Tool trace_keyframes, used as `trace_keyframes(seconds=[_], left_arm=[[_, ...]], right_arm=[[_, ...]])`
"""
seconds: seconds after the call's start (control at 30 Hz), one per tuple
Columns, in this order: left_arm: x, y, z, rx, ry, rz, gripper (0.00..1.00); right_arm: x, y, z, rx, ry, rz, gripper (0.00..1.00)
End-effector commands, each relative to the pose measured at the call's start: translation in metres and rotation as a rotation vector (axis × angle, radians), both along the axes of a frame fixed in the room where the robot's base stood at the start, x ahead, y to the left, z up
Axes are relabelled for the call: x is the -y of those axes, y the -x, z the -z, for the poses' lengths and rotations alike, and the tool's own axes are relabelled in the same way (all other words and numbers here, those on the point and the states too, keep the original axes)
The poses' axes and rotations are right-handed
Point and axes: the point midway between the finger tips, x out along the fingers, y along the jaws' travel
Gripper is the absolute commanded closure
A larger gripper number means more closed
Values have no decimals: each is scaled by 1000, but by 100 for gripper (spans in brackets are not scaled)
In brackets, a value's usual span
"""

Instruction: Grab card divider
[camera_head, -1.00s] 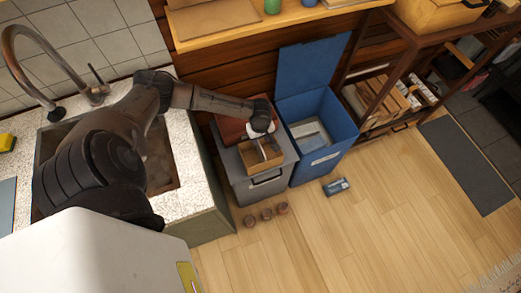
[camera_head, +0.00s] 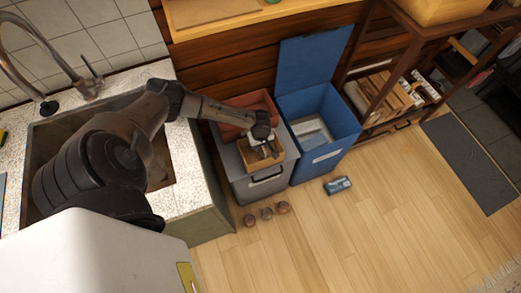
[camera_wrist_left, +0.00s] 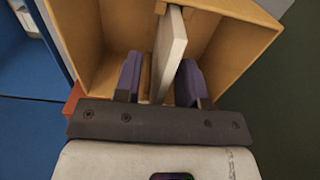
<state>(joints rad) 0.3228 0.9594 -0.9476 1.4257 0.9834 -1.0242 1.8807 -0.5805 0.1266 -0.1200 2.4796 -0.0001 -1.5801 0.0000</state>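A wooden box (camera_head: 262,164) with an open top sits on the grey bin, and it fills the upper part of the left wrist view (camera_wrist_left: 232,50). A thin pale card divider (camera_wrist_left: 169,48) stands upright inside it. My left gripper (camera_wrist_left: 160,80) reaches into the box with its two purple finger pads apart, one on each side of the divider. A gap shows at the left pad; the right pad is close to the divider, and I cannot tell whether it touches. In the head view my left gripper (camera_head: 261,150) is over the box and hides part of it.
The grey bin (camera_head: 270,186) stands beside an open blue bin (camera_head: 341,151), with a reddish-brown surface (camera_head: 232,130) behind the box. Three small brown objects (camera_head: 267,214) and a blue packet (camera_head: 338,185) lie on the floor. The sink counter (camera_head: 200,190) is to the left.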

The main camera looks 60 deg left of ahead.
Motion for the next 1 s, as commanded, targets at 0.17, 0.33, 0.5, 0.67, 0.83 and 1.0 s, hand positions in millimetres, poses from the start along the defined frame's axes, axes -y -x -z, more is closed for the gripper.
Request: trace_keyframes(seconds=[0.17,0.33,0.5,0.67,0.83,1.0], left_arm=[[0,0,1,0,-1,0,63],[0,0,1,0,-1,0,75],[0,0,1,-1,-1,0,92],[0,0,1,-1,-1,0,100],[-1,0,1,-1,-1,0,100],[-1,0,0,-1,-1,0,100]], right_arm=[[0,0,0,0,-1,1,57],[-1,0,0,-1,-4,3,57],[-2,0,0,0,-8,5,57],[-3,0,0,-1,-11,7,57],[-3,0,0,0,-11,7,57],[-3,0,-1,1,-10,6,57]])
